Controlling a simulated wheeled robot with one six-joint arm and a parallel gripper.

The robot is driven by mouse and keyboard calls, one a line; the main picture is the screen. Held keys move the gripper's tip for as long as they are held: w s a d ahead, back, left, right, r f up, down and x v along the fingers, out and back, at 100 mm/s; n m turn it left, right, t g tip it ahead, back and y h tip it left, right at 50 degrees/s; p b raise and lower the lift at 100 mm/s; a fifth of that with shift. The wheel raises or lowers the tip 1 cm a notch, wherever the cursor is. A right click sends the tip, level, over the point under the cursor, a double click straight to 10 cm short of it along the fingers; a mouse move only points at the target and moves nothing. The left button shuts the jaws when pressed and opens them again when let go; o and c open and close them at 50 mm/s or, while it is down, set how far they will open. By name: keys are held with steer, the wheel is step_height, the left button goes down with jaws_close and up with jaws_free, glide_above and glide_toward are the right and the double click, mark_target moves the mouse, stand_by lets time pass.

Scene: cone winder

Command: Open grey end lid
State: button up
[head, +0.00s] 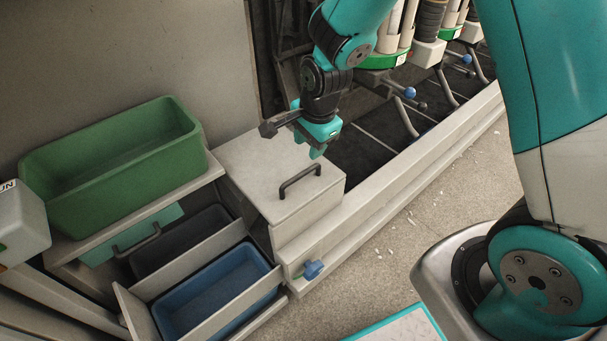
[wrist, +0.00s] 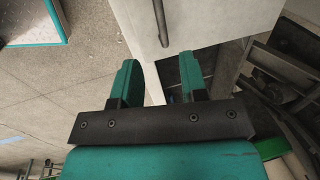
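The grey end lid (head: 265,165) is the flat top of a box at the end of the machine, and it lies shut. A black bar handle (head: 300,181) stands on it near its right side. My gripper (head: 318,150) is above the lid's far right part, a little behind the handle and apart from it. In the wrist view the two teal fingers of my gripper (wrist: 160,85) are spread with nothing between them. The handle (wrist: 161,22) shows beyond the fingertips there, with the pale lid (wrist: 200,20) around it.
A green bin (head: 115,165) stands on a shelf at the left. Below it are open drawers, one holding a blue tray (head: 210,290). A blue knob (head: 313,269) sticks out from the box front. Bare floor (head: 390,260) lies at the right.

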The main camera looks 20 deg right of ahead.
mark_target(303, 173)
steer(key=f+b, duration=0.1)
steer(key=f, duration=0.2)
steer(key=w+f+b, duration=0.1)
steer(key=f, duration=0.3)
steer(key=w+f, duration=0.1)
steer(key=f, duration=0.2)
steer(key=shift+a+f+b, duration=0.25)
steer(key=shift+a+b, duration=0.1)
steer(key=shift+b, duration=0.05)
jaws_close()
